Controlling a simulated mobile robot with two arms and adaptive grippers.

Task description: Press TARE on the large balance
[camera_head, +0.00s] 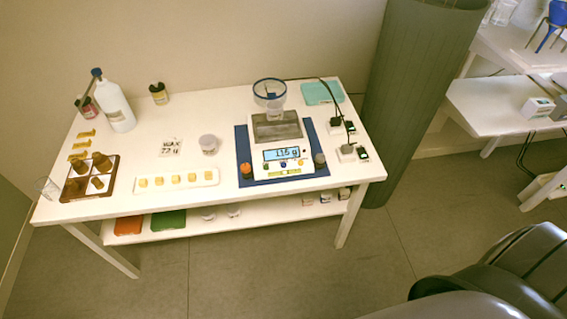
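The large balance (275,130) stands on a blue mat (242,140) at the right part of the white table. Its lit display (282,154) appears to read 115 g; a decimal point is too small to tell. Several small coloured buttons (283,164) sit in a row below the display; their labels are too small to read. A clear vessel with a blue rim (270,92) stands at the back of the metal pan (277,127), or just behind it; I cannot tell which. Neither of my grippers is in view.
A clear cup (208,144) and a white tray of yellow pieces (177,182) are left. A grey column (415,90) stands beyond the table.

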